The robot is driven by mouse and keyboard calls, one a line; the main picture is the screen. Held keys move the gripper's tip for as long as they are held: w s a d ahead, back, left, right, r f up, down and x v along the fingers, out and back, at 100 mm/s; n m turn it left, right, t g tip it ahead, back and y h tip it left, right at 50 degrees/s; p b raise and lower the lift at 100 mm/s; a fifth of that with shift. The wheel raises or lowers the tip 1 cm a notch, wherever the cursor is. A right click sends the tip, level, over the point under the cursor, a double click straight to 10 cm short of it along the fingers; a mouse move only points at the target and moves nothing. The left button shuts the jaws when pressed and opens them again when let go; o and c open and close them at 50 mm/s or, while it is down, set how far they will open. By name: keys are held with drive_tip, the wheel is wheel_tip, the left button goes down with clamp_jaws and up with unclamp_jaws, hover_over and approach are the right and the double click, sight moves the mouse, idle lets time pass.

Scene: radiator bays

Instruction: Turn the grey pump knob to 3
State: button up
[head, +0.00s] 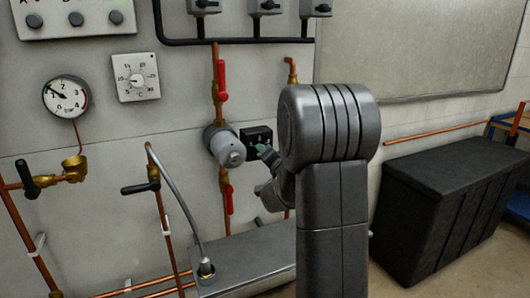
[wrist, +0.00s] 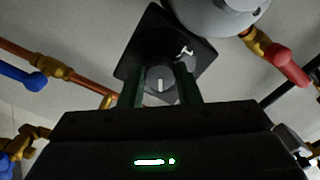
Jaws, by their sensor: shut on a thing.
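The grey pump (head: 226,146) sits on the vertical copper pipe in the head view; its rounded body also shows at the top of the wrist view (wrist: 215,14). A black control box (head: 257,136) is beside it, seen close in the wrist view (wrist: 143,42). The grey knob (wrist: 159,79) is on the box face, with a white line running roughly up and down in that view. My gripper (wrist: 161,85) has one finger on each side of the knob and is shut on it. A white mark shows on the box, but the scale numbers are not readable. In the head view my gripper (head: 264,154) hides the knob.
Red-handled valves (head: 222,80) are above and below the pump. A grey ledge (head: 245,262) with a curved hose (head: 180,190) lies below. A black chest (head: 440,205) stands at right. A gauge (head: 65,97) and a thermostat dial (head: 136,78) are at left.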

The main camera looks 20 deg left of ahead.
drive_tip(key=shift+m, duration=0.4)
drive_tip(key=o, duration=1)
drive_tip(key=v, duration=1.4)
drive_tip(key=shift+a, duration=0.15)
